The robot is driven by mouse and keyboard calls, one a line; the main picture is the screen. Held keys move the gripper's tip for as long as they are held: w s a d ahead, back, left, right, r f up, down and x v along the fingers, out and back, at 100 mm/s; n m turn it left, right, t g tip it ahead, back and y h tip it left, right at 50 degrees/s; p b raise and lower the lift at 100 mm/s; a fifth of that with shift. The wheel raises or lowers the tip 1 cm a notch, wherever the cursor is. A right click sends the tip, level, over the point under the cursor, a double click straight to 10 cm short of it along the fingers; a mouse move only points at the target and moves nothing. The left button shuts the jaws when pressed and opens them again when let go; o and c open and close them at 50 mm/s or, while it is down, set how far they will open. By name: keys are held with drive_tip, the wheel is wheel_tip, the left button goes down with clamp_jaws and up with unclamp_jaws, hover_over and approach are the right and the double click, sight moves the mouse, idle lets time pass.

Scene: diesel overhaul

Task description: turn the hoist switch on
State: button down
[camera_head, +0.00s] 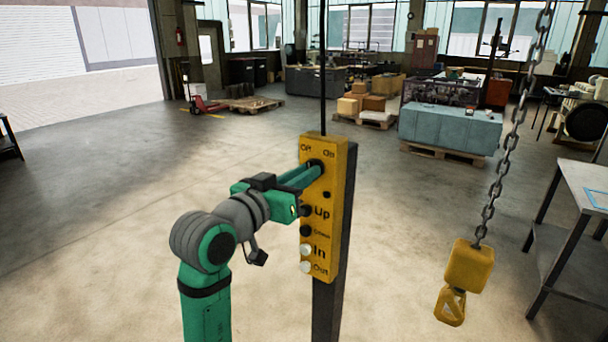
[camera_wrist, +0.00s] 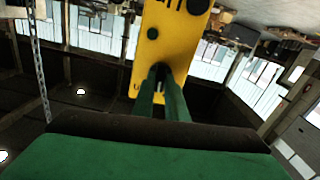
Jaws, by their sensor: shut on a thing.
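The yellow hoist control box (camera_head: 326,222) stands upright on a dark post, with "Off" and "On" lettered at its top and Up, In and Out buttons below. My gripper (camera_head: 314,168) reaches it from the left, at the switch just under the Off/On lettering. Its green fingers are shut on the switch knob, which they mostly hide. In the wrist view the box (camera_wrist: 174,45) appears upside down, and the fingertips (camera_wrist: 161,72) meet at its face. I cannot tell which way the knob points.
A hoist chain (camera_head: 498,150) with a yellow hook block (camera_head: 469,267) hangs to the right. A metal workbench (camera_head: 585,185) stands at the right edge. Pallets with boxes (camera_head: 372,103) and a blue-grey block (camera_head: 450,128) are farther back.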

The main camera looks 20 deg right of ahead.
drive_tip(key=shift+s+m, duration=0.1)
drive_tip(key=shift+m, duration=4.9)
drive_tip(key=shift+f, duration=0.1)
drive_tip(key=c, duration=1.8)
unclamp_jaws()
drive_tip(key=shift+o, duration=0.2)
drive_tip(key=v, duration=1)
drive_tip(key=shift+s+a, duration=0.25)
drive_tip(key=shift+s, duration=0.05)
